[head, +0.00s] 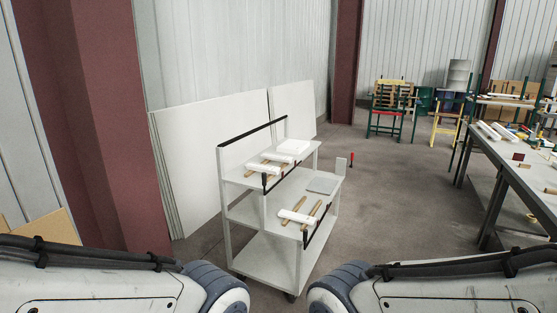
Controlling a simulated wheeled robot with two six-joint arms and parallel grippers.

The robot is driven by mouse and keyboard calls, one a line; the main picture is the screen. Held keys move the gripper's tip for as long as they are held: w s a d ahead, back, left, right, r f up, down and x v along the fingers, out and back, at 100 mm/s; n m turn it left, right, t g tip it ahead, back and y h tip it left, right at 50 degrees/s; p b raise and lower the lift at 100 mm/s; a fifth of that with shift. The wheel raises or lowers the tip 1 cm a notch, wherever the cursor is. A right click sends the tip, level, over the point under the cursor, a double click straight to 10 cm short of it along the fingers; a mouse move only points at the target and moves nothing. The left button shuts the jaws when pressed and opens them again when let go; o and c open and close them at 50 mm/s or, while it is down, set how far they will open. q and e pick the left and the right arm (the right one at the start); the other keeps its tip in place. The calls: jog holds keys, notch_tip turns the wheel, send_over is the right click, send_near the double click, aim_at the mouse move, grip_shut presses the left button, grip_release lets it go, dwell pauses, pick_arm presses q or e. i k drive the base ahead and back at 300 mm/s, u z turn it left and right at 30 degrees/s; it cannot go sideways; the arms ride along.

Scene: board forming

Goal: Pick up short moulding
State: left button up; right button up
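A grey shelf cart (262,258) stands ahead of me, a little left of centre. Short white strips (263,166) lie across brown sticks (250,172) on its upper left part, near a thicker white block (293,146). Another short white piece (297,217) lies across brown sticks (317,210) on its front right part. I cannot tell which white piece is the short moulding. My two arms show only as links at the bottom left and bottom right. Both grippers are out of view.
A workbench (510,178) on the right carries long white strips (488,130) and small items. Large white panels (190,135) lean against the wall behind the cart. A dark red column (118,120) stands at left. The floor (400,230) between cart and workbench is clear.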

aim_at(287, 159)
jog(key=u, duration=0.2)
jog(key=k, duration=0.35)
jog(key=z, duration=1.45)
jog(key=i, duration=3.95)
jog(key=u, duration=0.7)
jog(key=i, duration=1.2)
jog(key=u, duration=1.95)
jog(key=i, duration=1.1)
jog(key=u, duration=0.75)
